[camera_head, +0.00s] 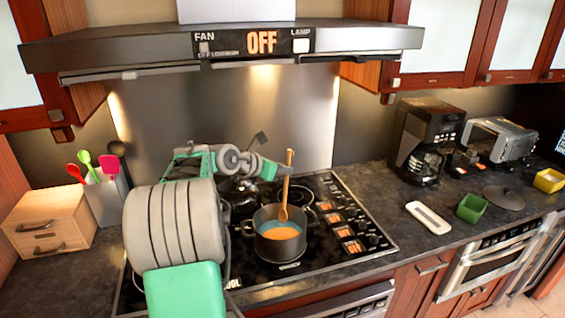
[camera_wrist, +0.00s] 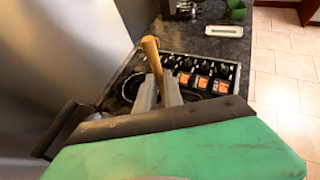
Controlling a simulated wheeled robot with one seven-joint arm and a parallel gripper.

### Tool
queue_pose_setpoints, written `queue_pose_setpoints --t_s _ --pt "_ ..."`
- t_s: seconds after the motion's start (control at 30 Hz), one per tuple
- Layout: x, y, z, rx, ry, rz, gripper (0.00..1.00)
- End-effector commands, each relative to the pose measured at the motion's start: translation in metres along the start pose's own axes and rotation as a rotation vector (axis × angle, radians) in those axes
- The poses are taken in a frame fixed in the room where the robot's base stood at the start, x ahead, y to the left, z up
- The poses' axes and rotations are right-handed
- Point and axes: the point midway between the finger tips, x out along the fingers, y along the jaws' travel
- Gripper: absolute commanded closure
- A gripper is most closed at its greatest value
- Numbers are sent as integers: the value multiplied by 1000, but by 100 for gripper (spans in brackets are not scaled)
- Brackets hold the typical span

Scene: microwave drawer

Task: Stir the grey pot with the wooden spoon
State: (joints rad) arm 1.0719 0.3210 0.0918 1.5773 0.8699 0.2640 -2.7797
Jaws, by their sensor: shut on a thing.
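The grey pot (camera_head: 279,243) stands on the front part of the black stovetop, with orange contents and a bluish inner wall showing. The wooden spoon (camera_head: 286,190) is upright, with its bowl end down inside the pot and its handle rising above the rim. My gripper (camera_head: 283,172) is at the upper handle, above the pot, and is shut on the spoon. In the wrist view the spoon's handle (camera_wrist: 151,55) stands between the two grey fingers of my gripper (camera_wrist: 160,90). The pot is hidden in the wrist view.
The stovetop (camera_head: 330,245) has knobs along its right side. A dark pan (camera_head: 238,190) sits behind the pot. The range hood (camera_head: 230,45) hangs above. A wooden box (camera_head: 50,222) and a utensil holder (camera_head: 104,200) stand left. A coffee maker (camera_head: 425,138), white tray (camera_head: 428,217) and green bowl (camera_head: 472,208) are right.

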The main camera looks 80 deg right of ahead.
Motion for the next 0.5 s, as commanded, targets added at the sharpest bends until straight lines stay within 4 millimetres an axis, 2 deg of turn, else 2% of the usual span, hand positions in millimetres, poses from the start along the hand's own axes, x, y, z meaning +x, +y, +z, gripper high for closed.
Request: queue_pose_setpoints --t_s 0.5 --pt "21 1 -52 -2 1 1 100"
